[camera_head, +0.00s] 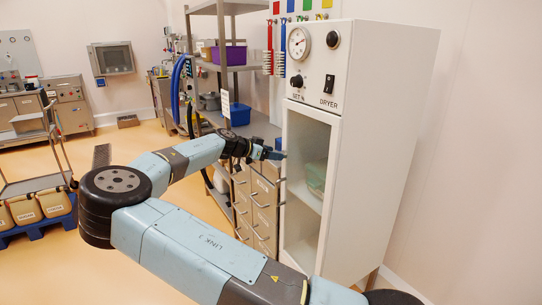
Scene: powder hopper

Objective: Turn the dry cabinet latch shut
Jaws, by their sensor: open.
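The dry cabinet (395,120) is a tall white box at right, marked DRYER. Its front has a glazed door (297,112) that looks flush with the body. A pale green container (317,178) shows behind the glass. A small light handle-like part (283,181) sits at the door's left edge; I cannot tell whether it is the latch or how it is turned. My gripper (280,155) is at that left edge, just above this part. It is open, with nothing seen between its fingers. Whether it touches the cabinet is unclear.
A gauge (299,43) and knobs are on the cabinet's top panel. A trolley (35,183) is at far left. Floor between is mostly open.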

